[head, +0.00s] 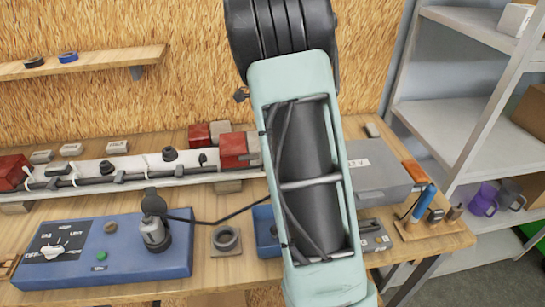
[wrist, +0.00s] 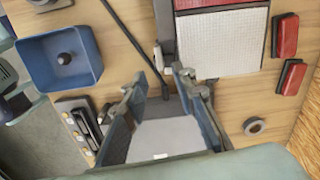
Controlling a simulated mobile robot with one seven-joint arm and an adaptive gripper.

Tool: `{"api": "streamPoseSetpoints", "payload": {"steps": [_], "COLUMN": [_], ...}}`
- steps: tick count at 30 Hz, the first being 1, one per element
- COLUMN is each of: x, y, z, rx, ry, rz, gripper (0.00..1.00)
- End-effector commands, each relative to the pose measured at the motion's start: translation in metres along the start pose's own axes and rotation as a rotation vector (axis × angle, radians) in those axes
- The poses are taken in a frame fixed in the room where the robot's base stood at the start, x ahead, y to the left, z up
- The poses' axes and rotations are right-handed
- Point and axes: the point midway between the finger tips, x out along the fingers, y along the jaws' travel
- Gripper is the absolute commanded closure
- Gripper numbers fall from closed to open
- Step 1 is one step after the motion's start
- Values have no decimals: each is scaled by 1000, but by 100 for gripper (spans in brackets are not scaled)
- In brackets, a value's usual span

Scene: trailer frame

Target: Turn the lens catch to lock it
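In the wrist view, a lamp with a pale textured lens (wrist: 222,45) and a red strip above it lies at the top. A grey upright strip (wrist: 165,25) runs along its left edge, with a small pale piece (wrist: 158,56) at its lower end. I cannot tell for sure which part is the catch or how it is turned. My gripper (wrist: 158,82) is open, its blue-grey fingers pointing toward the lower left of the lamp. A light grey surface shows between the fingers, and nothing is visibly gripped. In the head view my arm hides the gripper and this lamp.
A blue bin (wrist: 45,75) holds a dark knob. Two red blocks (wrist: 287,36) lie right of the lamp, with a grey ring (wrist: 255,125) below. In the head view, a blue control box (head: 100,262) stands left and a grey case (head: 375,177) stands right of my arm.

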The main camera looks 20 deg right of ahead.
Motion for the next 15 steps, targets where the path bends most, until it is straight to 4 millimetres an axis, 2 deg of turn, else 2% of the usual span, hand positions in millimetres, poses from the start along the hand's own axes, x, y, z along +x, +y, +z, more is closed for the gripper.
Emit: {"api": "streamPoseSetpoints", "payload": {"steps": [6, 15], "x": [-24, -30], "y": [1, 3], "z": [0, 0], "rx": [-1, -1], "ry": [0, 0], "rz": [2, 6], "gripper": [75, 75]}}
